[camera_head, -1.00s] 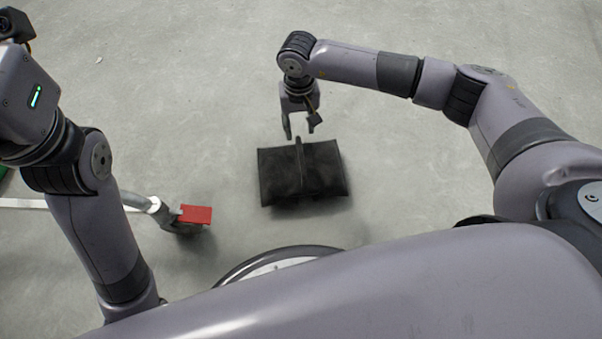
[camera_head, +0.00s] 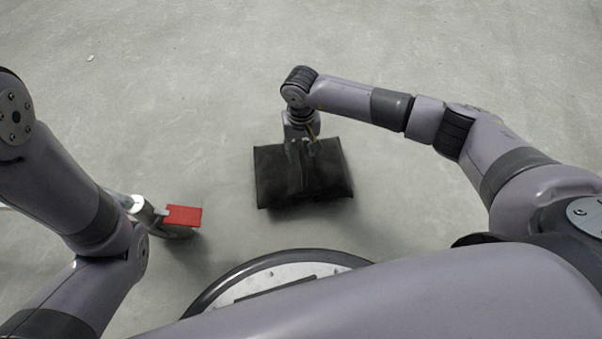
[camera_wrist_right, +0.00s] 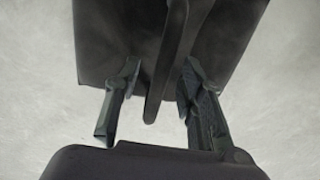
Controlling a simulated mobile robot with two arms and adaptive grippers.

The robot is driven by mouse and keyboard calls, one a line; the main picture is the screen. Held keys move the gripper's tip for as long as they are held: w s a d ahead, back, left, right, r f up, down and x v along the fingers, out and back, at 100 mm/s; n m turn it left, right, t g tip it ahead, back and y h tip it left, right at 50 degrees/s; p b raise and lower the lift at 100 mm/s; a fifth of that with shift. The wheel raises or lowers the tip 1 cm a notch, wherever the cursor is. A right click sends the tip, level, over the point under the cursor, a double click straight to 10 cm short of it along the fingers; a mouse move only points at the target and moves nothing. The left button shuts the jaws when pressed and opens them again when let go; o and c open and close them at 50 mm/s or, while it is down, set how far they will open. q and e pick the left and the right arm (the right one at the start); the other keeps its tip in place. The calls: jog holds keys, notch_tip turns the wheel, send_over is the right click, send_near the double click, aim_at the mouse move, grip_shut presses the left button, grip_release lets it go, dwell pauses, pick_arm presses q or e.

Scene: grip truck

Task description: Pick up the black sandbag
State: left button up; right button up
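The black sandbag (camera_head: 270,180) lies in front of my base, with its upright strap handle facing my right gripper. My right gripper (camera_head: 302,150) reaches down at the bag's far upper edge, overlapping it in the head view. In the right wrist view the two fingers of the right gripper (camera_wrist_right: 160,78) stand apart, one on each side of the black strap (camera_wrist_right: 167,50), with gaps between. The sandbag (camera_wrist_right: 110,40) fills the top of that view. My left gripper is out of view; only left arm links show.
A red plate (camera_head: 184,216) on a metal bar with a wheel stands on the floor left of the bag. The grey concrete floor (camera_head: 180,90) is clear beyond and right of the bag. A small white scrap (camera_head: 91,58) lies far left.

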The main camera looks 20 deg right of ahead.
jog(key=shift+f, duration=0.5)
jog(key=shift+c, duration=0.5)
grip_shut()
jog(key=shift+w+a+r, duration=0.15)
jog(key=shift+r, duration=0.15)
